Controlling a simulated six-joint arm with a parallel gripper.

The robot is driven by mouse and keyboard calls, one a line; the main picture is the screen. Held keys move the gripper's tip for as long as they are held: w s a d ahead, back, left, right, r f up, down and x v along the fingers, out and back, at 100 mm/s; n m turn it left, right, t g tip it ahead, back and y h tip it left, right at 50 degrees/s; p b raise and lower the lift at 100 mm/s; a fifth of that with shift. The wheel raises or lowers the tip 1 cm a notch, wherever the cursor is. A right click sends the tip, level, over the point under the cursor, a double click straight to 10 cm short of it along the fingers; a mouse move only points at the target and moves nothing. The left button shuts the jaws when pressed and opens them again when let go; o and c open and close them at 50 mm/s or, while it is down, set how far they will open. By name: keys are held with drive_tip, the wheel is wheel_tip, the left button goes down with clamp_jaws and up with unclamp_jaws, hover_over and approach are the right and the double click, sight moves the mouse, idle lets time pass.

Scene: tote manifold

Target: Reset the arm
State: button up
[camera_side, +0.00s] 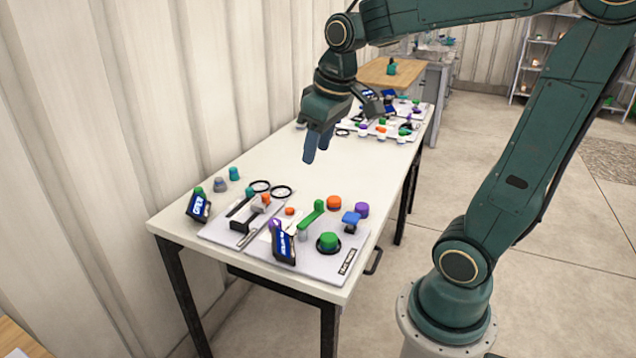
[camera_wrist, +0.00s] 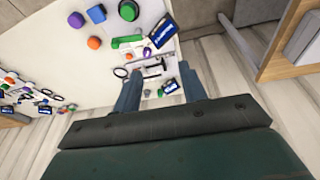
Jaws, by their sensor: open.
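My gripper (camera_side: 318,146) hangs above the white table, pointing down, with its blue fingers apart and nothing between them. In the wrist view my gripper (camera_wrist: 165,90) shows its two fingers spread, with table and floor seen beyond. My dark green arm reaches in from the right and is raised well clear of the table. The white table (camera_side: 290,160) stands against the ribbed wall.
A similar cluttered board (camera_side: 390,130) lies at the far end. The table middle is clear.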

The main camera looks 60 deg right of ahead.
drive_tip(key=s+a+t, duration=0.2)
drive_tip(key=s+a, duration=0.5)
drive_tip(key=s, duration=0.3)
drive_tip(key=shift+s+a+f+n+t+y, duration=0.15)
drive_tip(key=shift+a+f+n+t+y, duration=0.15)
drive_tip(key=shift+n+y, duration=0.1)
